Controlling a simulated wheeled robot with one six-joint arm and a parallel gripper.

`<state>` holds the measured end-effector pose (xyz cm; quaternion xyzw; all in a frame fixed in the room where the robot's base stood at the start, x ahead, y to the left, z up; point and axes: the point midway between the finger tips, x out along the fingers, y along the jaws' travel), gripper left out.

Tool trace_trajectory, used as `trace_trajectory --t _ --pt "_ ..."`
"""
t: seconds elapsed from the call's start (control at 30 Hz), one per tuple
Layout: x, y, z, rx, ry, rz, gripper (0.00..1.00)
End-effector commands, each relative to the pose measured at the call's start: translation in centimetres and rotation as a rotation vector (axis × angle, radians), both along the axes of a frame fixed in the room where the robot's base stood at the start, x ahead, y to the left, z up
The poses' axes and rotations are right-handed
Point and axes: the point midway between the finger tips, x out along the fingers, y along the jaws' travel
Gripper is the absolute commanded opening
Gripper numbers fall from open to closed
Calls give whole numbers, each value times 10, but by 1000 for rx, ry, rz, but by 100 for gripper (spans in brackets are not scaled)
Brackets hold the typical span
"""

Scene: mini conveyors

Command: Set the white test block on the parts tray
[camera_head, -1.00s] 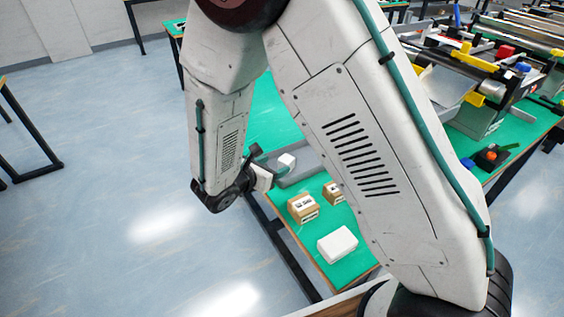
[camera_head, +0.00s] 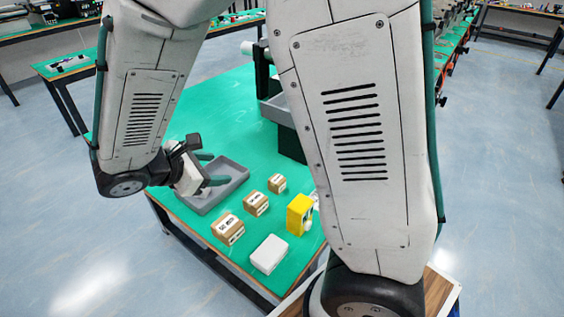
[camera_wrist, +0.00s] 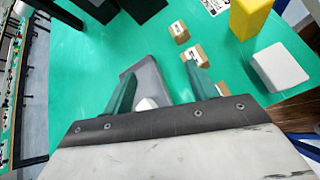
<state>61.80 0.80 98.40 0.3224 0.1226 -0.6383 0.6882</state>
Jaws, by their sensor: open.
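A small white block (camera_wrist: 147,104) shows in the wrist view, low between my fingers and partly cut off by my gripper's edge. It appears to lie in the grey parts tray (camera_head: 239,180), which also shows in the wrist view (camera_wrist: 150,72). In the head view my gripper hides this block. My gripper (camera_head: 211,168) is over the tray with its teal fingers apart; they also show spread in the wrist view (camera_wrist: 160,74). I cannot tell whether they touch the block. A larger white block (camera_head: 269,254) lies on the green table (camera_head: 225,95) near its front edge, clear of my gripper.
Several labelled brown boxes (camera_head: 228,229) stand in a row right of the tray. A yellow object (camera_head: 300,214) stands beyond the larger white block. A grey-topped dark structure (camera_head: 280,110) stands behind the tray. Bare green table lies farther back.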

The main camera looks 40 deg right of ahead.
Motion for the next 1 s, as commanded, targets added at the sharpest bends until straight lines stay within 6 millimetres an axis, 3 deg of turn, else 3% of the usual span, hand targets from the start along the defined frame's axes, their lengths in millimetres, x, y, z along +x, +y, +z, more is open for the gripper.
trace_trajectory --t 0.03,0.2,0.4,0.7,1.0 --pt "-12 -13 14 52 -39 -84 58" --pt "-55 -42 46 230 -155 -360 58" --pt "-107 -59 73 447 -294 -667 58" --pt "-172 -52 102 783 -498 -1061 58" --pt "-197 -39 114 965 -592 -1236 58"
